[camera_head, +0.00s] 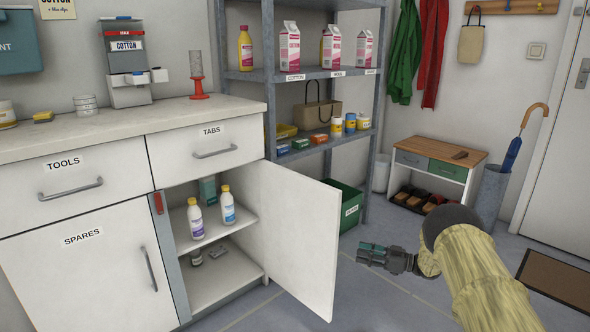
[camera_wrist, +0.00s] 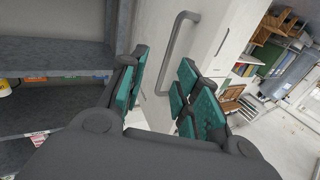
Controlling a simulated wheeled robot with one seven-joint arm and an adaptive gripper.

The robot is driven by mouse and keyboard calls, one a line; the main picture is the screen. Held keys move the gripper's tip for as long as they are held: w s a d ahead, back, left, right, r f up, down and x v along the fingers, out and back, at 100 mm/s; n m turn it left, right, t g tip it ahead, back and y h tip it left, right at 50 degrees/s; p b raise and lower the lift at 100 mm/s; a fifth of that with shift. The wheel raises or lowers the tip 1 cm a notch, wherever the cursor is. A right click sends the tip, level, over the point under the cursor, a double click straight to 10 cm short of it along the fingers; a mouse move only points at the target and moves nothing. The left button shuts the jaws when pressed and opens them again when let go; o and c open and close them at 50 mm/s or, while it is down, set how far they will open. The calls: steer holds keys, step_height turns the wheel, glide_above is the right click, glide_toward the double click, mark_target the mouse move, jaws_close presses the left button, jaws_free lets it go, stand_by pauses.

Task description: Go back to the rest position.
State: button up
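My gripper (camera_head: 366,254) is held low over the floor, to the right of the open cabinet door (camera_head: 302,240) and apart from it in the head view. In the wrist view its two teal-padded fingers (camera_wrist: 162,95) stand apart with nothing between them. Beyond them is a white panel with a grey bar handle (camera_wrist: 176,50), which looks like the outer face of that door. My forearm reaches in from the lower right of the head view.
The open cabinet holds two white bottles (camera_head: 195,219) and smaller items. A grey shelf rack (camera_head: 350,73) with a green crate (camera_head: 345,205) stands behind the door. A low shoe bench (camera_head: 455,172) and an umbrella stand (camera_head: 491,192) are at right. Floor shows around my gripper.

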steer(key=s+a+f+m+t+h, duration=0.2)
steer(key=s+f+m+h, duration=0.4)
steer(key=s+f, duration=0.45)
steer(key=s+a+f+m+t+h, duration=0.1)
steer(key=s+f+m+t+h, duration=0.1)
steer(key=s+f+m+h, duration=0.6)
steer(key=s+a+f+g+h, duration=0.1)
steer(key=s+f+g, duration=0.15)
steer(key=s, duration=1.05)
steer(key=s+a+f+g+h+p, duration=0.1)
steer(key=s+g, duration=0.3)
steer(key=s, duration=0.9)
steer(key=s+a+f+g, duration=0.1)
steer(key=s+g, duration=0.2)
steer(key=s, duration=1.1)
steer(key=s+r+g, duration=0.2)
steer(key=s+r, duration=0.1)
steer(key=s, duration=0.3)
step_height(320, 180, up, 37)
steer(key=p, duration=3.8)
steer(key=shift+a+r+n+h, duration=0.15)
steer(key=shift+a+n+h, duration=0.15)
steer(key=shift+a+h, duration=0.1)
